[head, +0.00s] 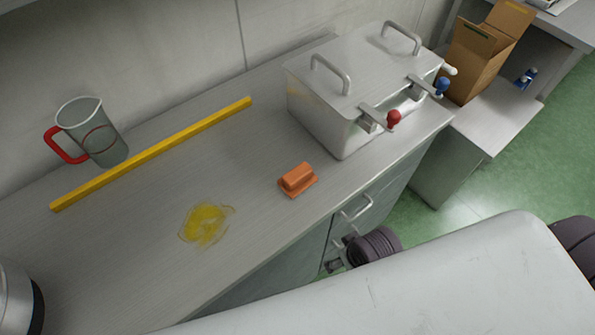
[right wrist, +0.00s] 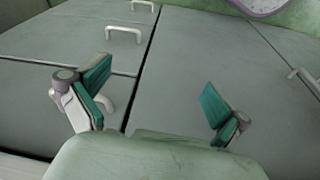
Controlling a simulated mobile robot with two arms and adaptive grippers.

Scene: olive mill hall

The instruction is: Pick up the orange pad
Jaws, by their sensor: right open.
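The orange pad (head: 298,179) is a small block with a raised grip on a flat base. It lies on the grey worktop (head: 150,210) near its front edge, in front of the metal box, with nothing touching it. My right gripper (right wrist: 155,95) is open and empty in the right wrist view, its teal finger pads apart, facing cabinet fronts with white handles. In the head view it is partly visible (head: 337,256) below the worktop edge, beside the drawer handles. The pad is not in the right wrist view. My left gripper is not in view.
A yellow smear (head: 206,223) lies left of the pad. A yellow bar (head: 155,152) and a jug with a red handle (head: 92,132) are behind. The lidded metal box (head: 335,95) with levers stands behind the pad. A cardboard box (head: 474,62) is at the far right.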

